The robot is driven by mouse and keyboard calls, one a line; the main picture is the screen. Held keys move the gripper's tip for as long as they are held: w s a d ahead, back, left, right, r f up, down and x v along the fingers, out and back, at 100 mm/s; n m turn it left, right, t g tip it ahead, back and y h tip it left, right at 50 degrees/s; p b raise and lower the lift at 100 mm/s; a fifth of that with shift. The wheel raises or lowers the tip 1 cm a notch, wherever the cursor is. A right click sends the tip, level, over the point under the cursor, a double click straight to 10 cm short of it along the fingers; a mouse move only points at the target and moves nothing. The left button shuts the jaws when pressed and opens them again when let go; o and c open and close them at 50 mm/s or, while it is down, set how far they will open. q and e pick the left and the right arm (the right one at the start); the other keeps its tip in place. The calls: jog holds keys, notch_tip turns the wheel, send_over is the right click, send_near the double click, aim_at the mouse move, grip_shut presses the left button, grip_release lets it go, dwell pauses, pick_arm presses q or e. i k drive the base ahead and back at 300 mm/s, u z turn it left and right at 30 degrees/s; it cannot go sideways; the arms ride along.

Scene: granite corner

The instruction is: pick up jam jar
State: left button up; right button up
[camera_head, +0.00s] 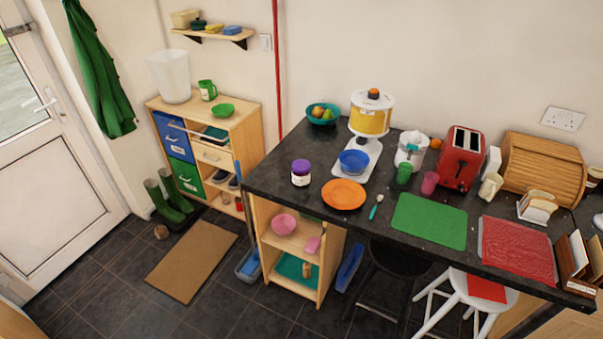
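The jam jar (301,173) stands upright near the left end of the dark speckled counter (268,178). It has a purple lid, a pale label and dark contents. It is left of the orange plate (343,194) and apart from it. Nothing covers the jar. Neither of my grippers shows in the head view.
A white stool (462,287) stands in front. The counter around the jar is clear.

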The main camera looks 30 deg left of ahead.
aim_at(299, 180)
jog(key=k, duration=1.3)
jog(key=u, duration=0.7)
jog(key=i, duration=0.6)
jog(key=u, duration=1.4)
jog(key=i, duration=1.95)
jog(key=z, duration=0.7)
jog(key=i, duration=0.8)
jog(key=z, duration=0.9)
